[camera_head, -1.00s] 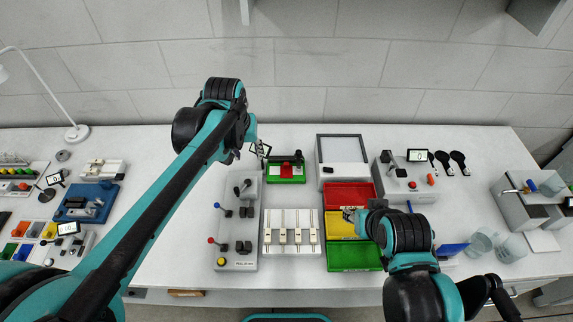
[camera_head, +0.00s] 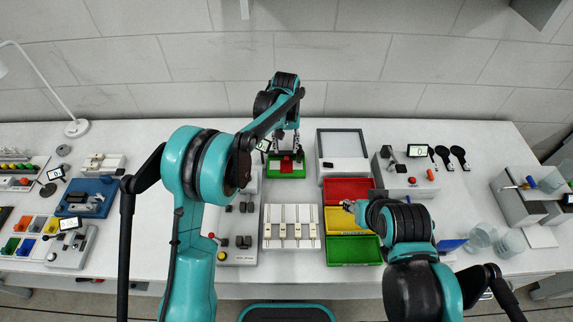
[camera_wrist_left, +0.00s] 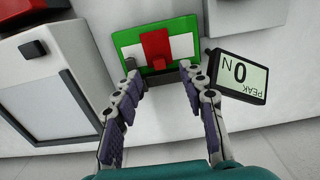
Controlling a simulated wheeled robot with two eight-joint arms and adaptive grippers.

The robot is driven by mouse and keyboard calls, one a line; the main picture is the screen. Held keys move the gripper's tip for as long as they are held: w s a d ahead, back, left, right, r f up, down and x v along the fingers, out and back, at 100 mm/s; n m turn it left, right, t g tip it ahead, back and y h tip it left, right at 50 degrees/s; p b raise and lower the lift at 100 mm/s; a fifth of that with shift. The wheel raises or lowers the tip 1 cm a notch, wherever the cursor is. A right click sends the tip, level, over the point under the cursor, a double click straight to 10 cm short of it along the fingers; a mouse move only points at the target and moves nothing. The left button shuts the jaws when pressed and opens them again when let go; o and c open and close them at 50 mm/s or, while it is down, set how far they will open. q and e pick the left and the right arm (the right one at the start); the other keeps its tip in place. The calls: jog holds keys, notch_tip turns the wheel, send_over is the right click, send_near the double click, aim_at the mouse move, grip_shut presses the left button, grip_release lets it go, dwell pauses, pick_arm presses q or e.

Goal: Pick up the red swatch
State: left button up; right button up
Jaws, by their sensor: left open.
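The red swatch (camera_head: 287,166) lies in the middle of a green-based device (camera_head: 299,173) at the back of the table. In the left wrist view the swatch (camera_wrist_left: 156,45) crosses a white strip on the green panel (camera_wrist_left: 186,24), its lower end by a dark bar. My left gripper (camera_head: 287,150) is open, its fingertips (camera_wrist_left: 158,70) either side of the swatch's lower end, with nothing between them. I cannot tell its exact height above the swatch. My right gripper (camera_head: 349,205) is over the yellow bin, mostly hidden by its arm.
A small display (camera_wrist_left: 240,76) stands close beside the left fingers. A grey-topped box (camera_head: 341,146) is right of the device. Red (camera_head: 347,188), yellow (camera_head: 338,217) and green (camera_head: 353,252) bins and a white rack (camera_head: 291,212) stand in front.

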aim_at(286, 159)
pick_arm(q)
jog(key=f, duration=0.2)
jog(key=f+b, duration=0.1)
jog(key=f, duration=0.1)
jog(key=f+b, duration=0.1)
jog(key=f, duration=0.1)
jog(key=shift+w+d+f, duration=0.15)
jog(key=shift+w+f, duration=0.25)
jog(key=shift+r, duration=0.1)
jog(key=shift+c, duration=0.3)
grip_shut()
